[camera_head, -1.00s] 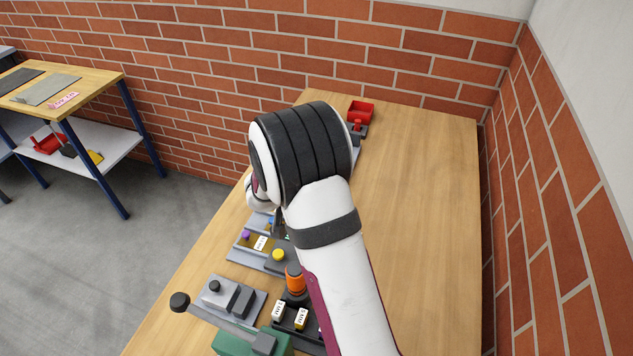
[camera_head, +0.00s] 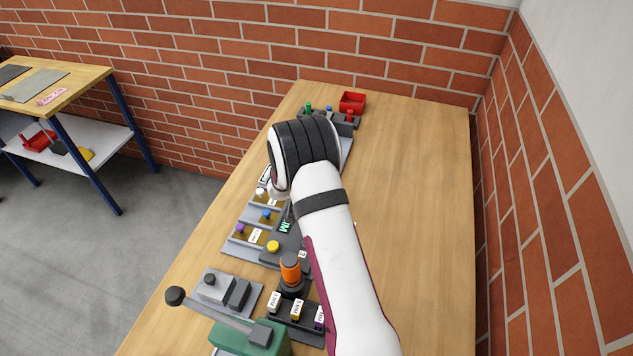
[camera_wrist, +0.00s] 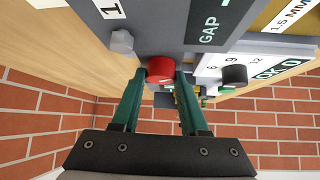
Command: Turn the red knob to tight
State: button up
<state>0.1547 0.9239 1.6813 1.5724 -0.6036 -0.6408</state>
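A round red knob (camera_wrist: 160,69) sits on the edge of a dark grey block (camera_wrist: 158,24) in the wrist view. My gripper (camera_wrist: 160,74) has two dark green fingers, apart, with their tips on either side of the knob. I cannot tell whether the tips touch it or stop just short of it. No "tight" mark is readable. In the head view my arm hides the gripper and this knob.
A grey hexagonal stud (camera_wrist: 121,41) and a black knob (camera_wrist: 235,74) flank the red knob. On the table (camera_head: 410,200) stand a yellow knob (camera_head: 273,246), an orange knob (camera_head: 290,268), a green lever unit (camera_head: 250,335) and a red bin (camera_head: 352,102). The table's right side is clear.

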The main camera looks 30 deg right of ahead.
grip_shut()
jog(key=shift+w+m+g+h, duration=0.25)
jog(key=shift+m+g, duration=0.25)
jog(key=shift+m, duration=0.3)
jog(key=m+g+h, duration=0.1)
jog(key=m+g, duration=0.1)
jog(key=m, duration=0.1)
jog(key=shift+a, duration=0.1)
jog(key=o, duration=0.7)
grip_release()
jog(key=shift+c, duration=0.2)
jog(key=shift+r, duration=0.1)
jog(key=v, duration=1.5)
jog(key=shift+a+r, duration=0.25)
jog(key=shift+a, duration=0.1)
jog(key=shift+w, duration=0.1)
